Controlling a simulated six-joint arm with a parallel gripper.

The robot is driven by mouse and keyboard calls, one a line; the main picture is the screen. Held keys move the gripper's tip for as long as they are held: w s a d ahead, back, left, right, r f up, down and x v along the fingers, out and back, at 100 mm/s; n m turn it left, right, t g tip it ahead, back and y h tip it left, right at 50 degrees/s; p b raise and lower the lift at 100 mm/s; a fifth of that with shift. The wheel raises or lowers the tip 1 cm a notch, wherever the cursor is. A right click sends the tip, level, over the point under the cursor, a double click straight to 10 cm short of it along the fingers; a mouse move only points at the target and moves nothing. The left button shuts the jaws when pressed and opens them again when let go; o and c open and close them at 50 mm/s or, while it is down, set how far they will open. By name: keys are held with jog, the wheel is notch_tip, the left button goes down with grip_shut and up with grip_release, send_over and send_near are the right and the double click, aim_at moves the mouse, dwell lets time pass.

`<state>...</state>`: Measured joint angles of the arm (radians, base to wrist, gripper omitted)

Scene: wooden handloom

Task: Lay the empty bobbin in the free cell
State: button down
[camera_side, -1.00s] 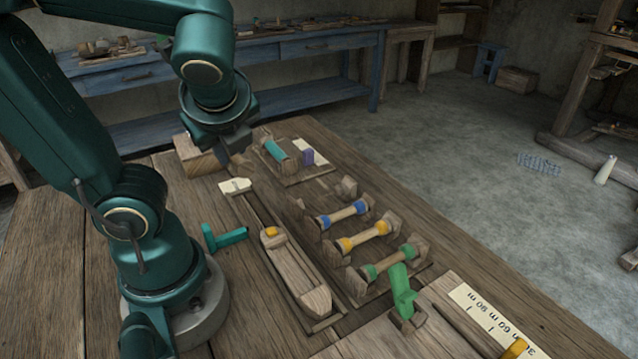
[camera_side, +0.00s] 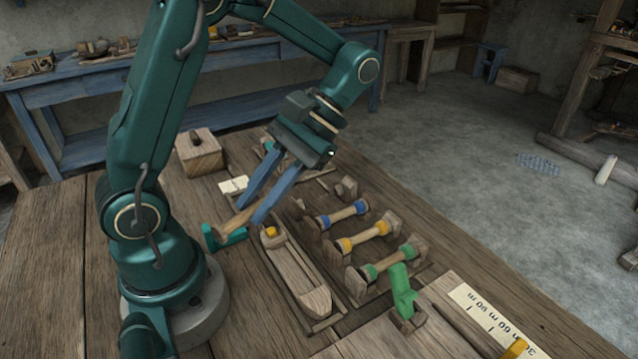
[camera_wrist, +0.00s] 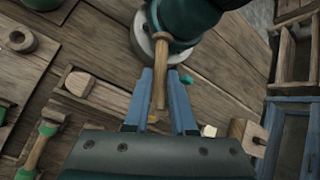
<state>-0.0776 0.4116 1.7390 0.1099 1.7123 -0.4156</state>
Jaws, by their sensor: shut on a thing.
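My gripper (camera_side: 249,214) is shut on a bare wooden bobbin (camera_side: 235,219), held tilted above the bench to the left of the shuttle. The wrist view shows the bobbin (camera_wrist: 160,90) between the two blue fingers. The bobbin rack (camera_side: 372,291) is to the right of my gripper. Its cells hold a blue-banded bobbin (camera_side: 343,215), a yellow-banded bobbin (camera_side: 364,237) and a green-banded bobbin (camera_side: 388,263). The far cell, between the end posts (camera_side: 346,188), looks empty.
The wooden shuttle (camera_side: 295,275) with a yellow part lies between my gripper and the rack. A green upright piece (camera_side: 402,291) stands at the rack's near end. A wooden block (camera_side: 199,158) sits behind left.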

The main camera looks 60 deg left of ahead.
jog(key=w+a+r+n+t+h, duration=0.25)
jog(key=w+a+n+t, duration=0.4)
jog(key=n, duration=0.95)
jog(key=w+a+r+n+t+h, duration=0.3)
jog(key=w+n+t, duration=0.6)
jog(key=n, duration=0.8)
jog(key=shift+t, duration=0.35)
jog(key=shift+s+a+f, duration=0.1)
jog(key=shift+s+f, duration=0.1)
jog(key=shift+f, duration=2.2)
jog(key=shift+s+a+f, duration=0.1)
jog(key=shift+s+f, duration=0.15)
jog(key=shift+f, duration=2.1)
jog(key=shift+s+a+f, duration=0.1)
jog(key=shift+s+f, duration=0.1)
jog(key=shift+f, duration=2.2)
jog(key=shift+s+f, duration=0.1)
jog(key=shift+f, duration=0.05)
jog(key=shift+f, duration=0.3)
jog(key=shift+f, duration=0.2)
